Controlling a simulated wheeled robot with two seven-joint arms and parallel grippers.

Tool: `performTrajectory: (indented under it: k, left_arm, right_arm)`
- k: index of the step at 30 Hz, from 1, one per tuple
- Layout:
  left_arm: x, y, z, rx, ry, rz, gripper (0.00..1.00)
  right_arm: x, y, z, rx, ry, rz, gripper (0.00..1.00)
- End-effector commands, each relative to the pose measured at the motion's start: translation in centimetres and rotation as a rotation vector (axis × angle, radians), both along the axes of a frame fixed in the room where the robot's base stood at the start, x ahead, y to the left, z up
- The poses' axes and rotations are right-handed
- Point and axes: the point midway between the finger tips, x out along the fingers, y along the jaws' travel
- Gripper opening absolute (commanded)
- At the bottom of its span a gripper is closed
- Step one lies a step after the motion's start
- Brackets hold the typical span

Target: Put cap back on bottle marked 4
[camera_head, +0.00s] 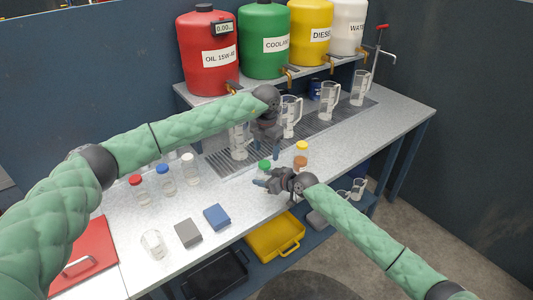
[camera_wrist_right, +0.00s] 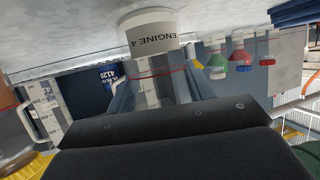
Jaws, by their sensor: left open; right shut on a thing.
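The bottle labelled ENGINE 4 (camera_wrist_right: 152,38) appears upside down in the right wrist view, at the top, beyond my fingers. My right gripper (camera_head: 268,183) is shut on it low over the bench, and hides much of it in the head view. A green cap (camera_head: 264,164) shows just above the right gripper; whether it is seated on the bottle I cannot tell. My left gripper (camera_head: 265,153) is open, pointing down, just above the green cap. The right gripper's fingers (camera_wrist_right: 160,85) also show in the wrist view.
Bottles with red (camera_head: 136,190), blue (camera_head: 164,180) and white caps (camera_head: 190,168) stand at left. A yellow-capped bottle (camera_head: 301,157) is close behind my right gripper. Clear jugs (camera_head: 328,101) stand on the grating.

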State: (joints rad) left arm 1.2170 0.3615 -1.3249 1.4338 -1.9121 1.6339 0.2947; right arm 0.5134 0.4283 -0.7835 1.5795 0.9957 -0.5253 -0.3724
Motion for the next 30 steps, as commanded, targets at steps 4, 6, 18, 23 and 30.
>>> performTrajectory:
  k: [4, 6, 18, 23, 30]
  left_arm:
    - [0.0, 0.1, -0.1, 0.001, 0.0, 0.001, 0.65]
    - [0.0, 0.1, -0.1, 0.001, 0.0, 0.004, 0.64]
    - [-0.1, -0.1, 0.5, 0.001, -0.001, 0.362, 0.64]
    - [-0.2, -0.1, 0.9, 0.001, 0.0, 0.6, 0.64]
    - [-0.3, -0.1, 1.4, 0.001, 0.001, 0.956, 0.64]
  right_arm:
    - [0.0, 0.0, -0.1, -0.001, 0.001, 0.0, 0.0]
    - [0.0, 0.0, -0.1, -0.001, 0.001, 0.0, 0.0]
    - [0.0, 0.0, 0.0, 0.0, 0.0, 0.0, 0.0]
    - [0.0, 0.0, 0.0, 0.0, 0.0, 0.0, 0.0]
    - [0.0, 0.0, 0.0, 0.0, 0.0, 0.0, 0.0]
